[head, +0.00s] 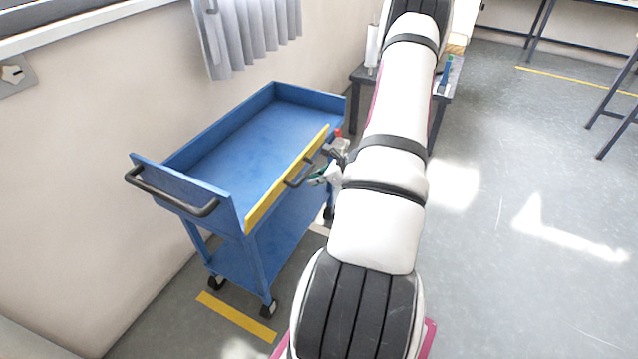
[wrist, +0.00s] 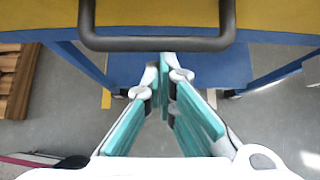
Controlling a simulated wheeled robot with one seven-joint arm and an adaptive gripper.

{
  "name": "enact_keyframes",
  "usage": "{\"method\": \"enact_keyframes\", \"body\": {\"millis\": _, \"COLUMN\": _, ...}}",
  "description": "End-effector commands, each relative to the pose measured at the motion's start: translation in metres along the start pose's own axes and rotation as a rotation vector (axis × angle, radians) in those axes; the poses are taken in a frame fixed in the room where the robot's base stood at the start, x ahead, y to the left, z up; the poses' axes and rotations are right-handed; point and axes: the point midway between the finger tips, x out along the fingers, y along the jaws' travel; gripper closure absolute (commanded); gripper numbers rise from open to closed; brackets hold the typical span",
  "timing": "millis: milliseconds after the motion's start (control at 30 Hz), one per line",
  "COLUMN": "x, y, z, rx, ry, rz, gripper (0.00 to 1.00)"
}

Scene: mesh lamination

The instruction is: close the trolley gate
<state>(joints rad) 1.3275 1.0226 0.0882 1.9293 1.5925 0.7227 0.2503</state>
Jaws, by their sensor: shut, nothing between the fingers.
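The blue trolley (head: 215,152) stands against the wall at left in the head view. Its yellow gate (head: 262,205) stands upright, or nearly so, along the side facing my arm. I cannot tell whether it is fully home. A dark bar handle (head: 298,176) sticks out from the gate. In the wrist view the gate (wrist: 270,14) fills the top edge, with its handle (wrist: 157,43) across the upper middle. My gripper (wrist: 161,85) is shut and empty, its teal-padded fingers together just below the handle in that picture. In the head view my gripper (head: 322,178) is beside the handle; contact is unclear.
A dark push handle (head: 165,195) is on the trolley's near end. A small dark table (head: 358,75) with bottles stands behind my arm. The grey floor (head: 500,200) on the right is open. A pallet-like wooden thing (wrist: 15,85) shows at left in the wrist view.

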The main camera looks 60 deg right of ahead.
Motion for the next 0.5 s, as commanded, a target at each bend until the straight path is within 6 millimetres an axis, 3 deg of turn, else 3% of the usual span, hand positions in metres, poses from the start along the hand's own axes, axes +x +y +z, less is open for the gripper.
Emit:
{"method": "enact_keyframes", "body": {"millis": 133, "x": -0.001, "y": 0.001, "z": 0.012, "rx": -0.008, "ry": 0.09, "rz": 0.003, "gripper": 1.0}}
{"method": "enact_keyframes", "body": {"millis": 500, "x": -0.004, "y": 0.0, "z": 0.02, "rx": -0.001, "ry": 0.086, "rz": 0.002, "gripper": 1.0}}
